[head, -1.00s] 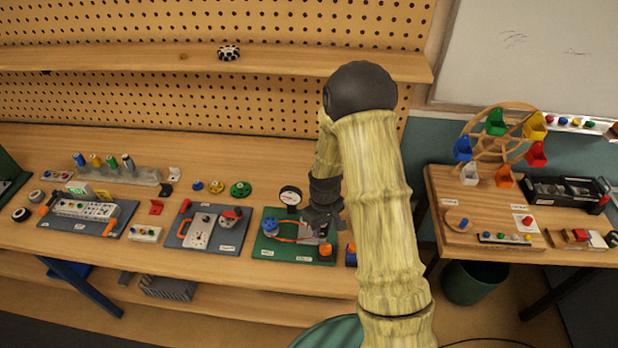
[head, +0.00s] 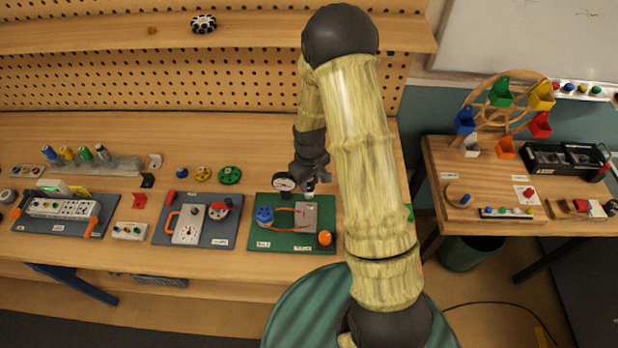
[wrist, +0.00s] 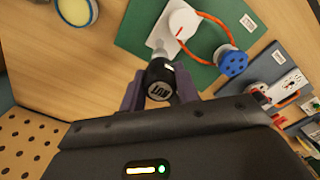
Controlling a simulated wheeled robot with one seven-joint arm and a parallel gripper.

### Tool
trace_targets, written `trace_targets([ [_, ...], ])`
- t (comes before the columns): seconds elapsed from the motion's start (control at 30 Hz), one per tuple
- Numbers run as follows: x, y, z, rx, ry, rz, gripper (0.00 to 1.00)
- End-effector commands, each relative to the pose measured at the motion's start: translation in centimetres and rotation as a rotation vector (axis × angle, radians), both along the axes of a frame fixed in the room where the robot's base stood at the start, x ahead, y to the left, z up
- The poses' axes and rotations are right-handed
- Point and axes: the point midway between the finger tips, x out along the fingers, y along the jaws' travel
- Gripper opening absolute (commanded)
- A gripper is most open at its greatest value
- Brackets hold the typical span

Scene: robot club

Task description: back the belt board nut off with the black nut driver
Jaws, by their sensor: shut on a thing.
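The green belt board (head: 262,239) lies on the bench with a blue pulley (head: 264,215), an orange belt (head: 283,209) and a grey plate (head: 306,217). In the wrist view the board (wrist: 135,33) also shows the blue pulley (wrist: 232,62) and a white wheel (wrist: 184,20) on the plate. My gripper (head: 310,182) is over the board's back edge, by the plate. Its fingers (wrist: 160,88) are shut on the black nut driver (wrist: 159,82), whose marked end faces the wrist camera. The nut is hidden; I cannot tell whether the driver touches it.
A blue-grey board (head: 191,238) lies to the left. Small wheels (head: 229,175) lie behind. In the wrist view, bare bench (wrist: 60,70) shows at left.

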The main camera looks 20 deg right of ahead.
Motion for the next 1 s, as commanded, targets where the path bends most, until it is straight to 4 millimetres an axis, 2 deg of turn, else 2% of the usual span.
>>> trace_targets([
  [0.27,0.0,0.0,-0.7,0.0,0.0,0.0,0.11],
  [0.8,0.0,-0.1,-4.5,0.0,0.0,-0.002,0.11],
  [1.0,0.0,-0.1,-5.3,0.0,-0.001,-0.003,0.11],
])
